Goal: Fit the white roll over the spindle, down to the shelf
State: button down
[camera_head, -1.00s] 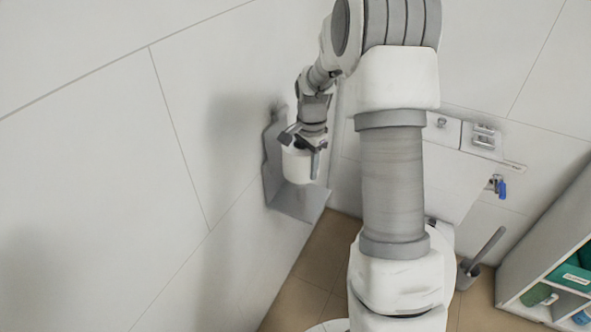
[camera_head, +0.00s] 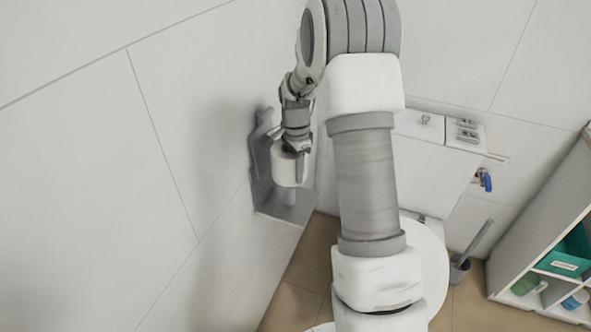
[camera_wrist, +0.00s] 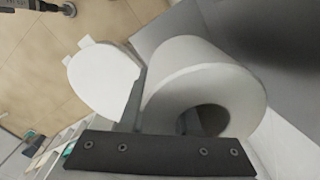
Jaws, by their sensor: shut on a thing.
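The white roll (camera_head: 286,170) hangs upright beneath my gripper (camera_head: 297,155), beside the left wall. My gripper is shut on the roll's wall near its top. In the wrist view the roll (camera_wrist: 190,62) shows its open end and hollow core, and a dark gripper part (camera_wrist: 155,155) crosses below it. The grey shelf (camera_head: 280,208) lies below the roll, with a gap between them. A short pale post, apparently the spindle (camera_head: 291,197), shows in that gap. I cannot tell whether the roll is around the spindle or in front of it.
The shelf's grey back plate (camera_head: 261,150) stands against the wall behind the roll. A white toilet (camera_head: 432,265) stands to the right, with a brush holder (camera_head: 460,268) beside it. A shelving unit (camera_head: 520,250) stands at the far right.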

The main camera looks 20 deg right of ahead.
jog(key=shift+f+b, duration=2.1)
jog(key=shift+f, duration=1.5)
jog(key=shift+s+a+f+b, duration=0.15)
jog(key=shift+f+b, duration=0.1)
jog(key=shift+f, duration=0.15)
jog(key=shift+s+d+f+b, duration=0.1)
jog(key=shift+s+f+b, duration=0.1)
jog(key=shift+f, duration=0.15)
jog(key=c, duration=0.6)
grip_release()
jog(key=shift+o, duration=0.3)
jog(key=shift+w+r, duration=0.1)
jog(key=shift+r, duration=0.35)
notch_tip(320, 180, up, 18)
jog(key=p, duration=0.4)
jog(key=shift+f, duration=0.15)
jog(key=shift+r, duration=0.4)
